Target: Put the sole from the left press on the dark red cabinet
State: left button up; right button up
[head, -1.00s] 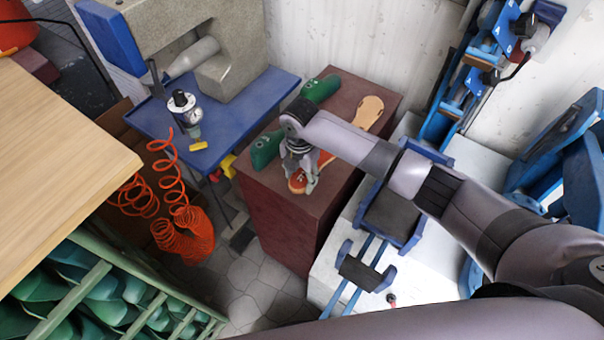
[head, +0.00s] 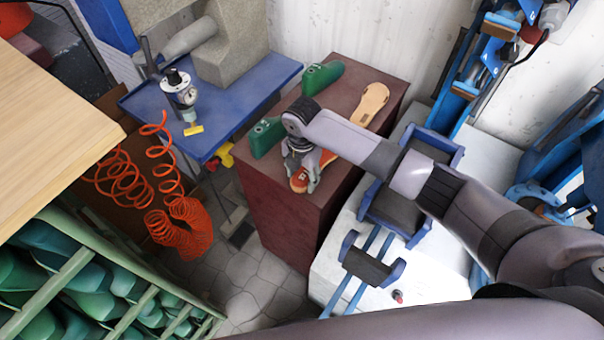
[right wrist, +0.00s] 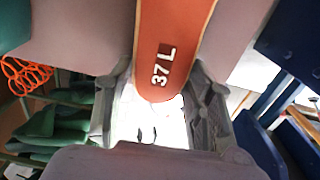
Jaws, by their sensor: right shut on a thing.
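The dark red cabinet (head: 320,205) stands in the middle of the head view. My right gripper (head: 304,180) is at the near part of its top, fingers pointing down. It is shut on an orange-red sole (head: 298,184), partly hidden by the fingers. In the right wrist view the sole (right wrist: 172,45) is marked "37 L", and its rounded end lies between the fingers of the gripper (right wrist: 163,115). I cannot tell whether the sole touches the cabinet top. The left press is not clearly identifiable. My left gripper is not in view.
On the cabinet top are a tan sole (head: 372,102) and two green shoe lasts, one at the back (head: 322,76) and one at the left (head: 266,136). A blue table (head: 245,95) stands left. A white bench (head: 440,285) with blue press parts stands right.

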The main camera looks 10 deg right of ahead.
jog(key=shift+p, duration=0.3)
dwell(0.5)
jog(key=shift+f, duration=0.3)
dwell(0.6)
jog(key=o, duration=1.1)
jog(key=shift+o, duration=0.2)
notch_tip(320, 180, up, 12)
